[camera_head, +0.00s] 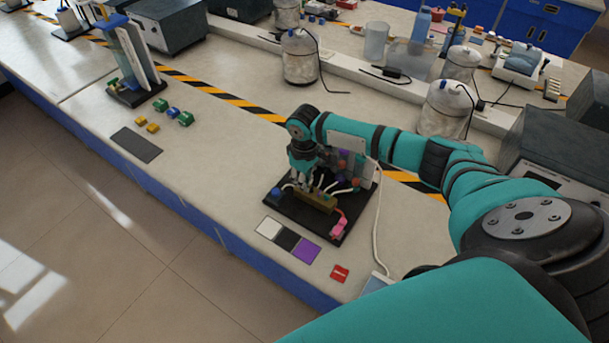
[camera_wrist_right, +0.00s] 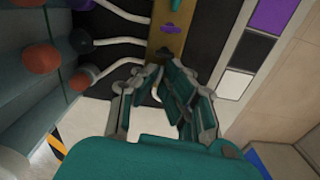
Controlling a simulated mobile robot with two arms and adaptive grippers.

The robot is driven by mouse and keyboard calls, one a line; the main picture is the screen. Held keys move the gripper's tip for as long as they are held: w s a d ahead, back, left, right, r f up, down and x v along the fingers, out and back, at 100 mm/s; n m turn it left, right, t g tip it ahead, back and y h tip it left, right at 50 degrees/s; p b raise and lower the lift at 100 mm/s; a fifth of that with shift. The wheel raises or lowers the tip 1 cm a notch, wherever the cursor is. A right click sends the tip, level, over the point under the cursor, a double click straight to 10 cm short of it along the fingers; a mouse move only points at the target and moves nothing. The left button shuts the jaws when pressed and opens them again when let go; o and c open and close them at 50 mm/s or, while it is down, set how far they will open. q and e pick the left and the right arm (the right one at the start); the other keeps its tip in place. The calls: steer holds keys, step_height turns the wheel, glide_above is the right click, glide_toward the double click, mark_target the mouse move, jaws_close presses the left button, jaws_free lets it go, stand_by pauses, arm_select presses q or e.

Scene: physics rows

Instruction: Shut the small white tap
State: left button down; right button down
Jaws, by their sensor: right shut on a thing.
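A brass manifold (camera_head: 316,200) sits on a dark board (camera_head: 305,219) on the bench, with pale tubes running to it. In the right wrist view the manifold (camera_wrist_right: 170,25) carries a small purple tap (camera_wrist_right: 166,53). My right gripper (camera_head: 307,184) is down at the manifold's left end. In the wrist view its fingers (camera_wrist_right: 161,86) are closed around a small white piece (camera_wrist_right: 156,92), which looks like the white tap. The fingers hide most of it, so I cannot tell which way its handle is turned. My left gripper is not in view.
White, black and purple (camera_head: 306,250) cards lie before the board; a red tag (camera_head: 340,274) is to their right. A pink piece (camera_head: 339,228) stands at the board's right. Orange knobs (camera_wrist_right: 42,59) are close beside the gripper.

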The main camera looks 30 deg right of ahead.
steer(key=m+p, duration=0.4)
steer(key=shift+r+m+p, duration=0.3)
steer(key=shift+m+p, duration=0.05)
steer(key=shift+m, duration=0.05)
steer(key=shift+f+m, duration=0.1)
steer(key=shift+m, duration=0.2)
steer(key=shift+f+m, duration=0.2)
steer(key=shift+m, duration=0.1)
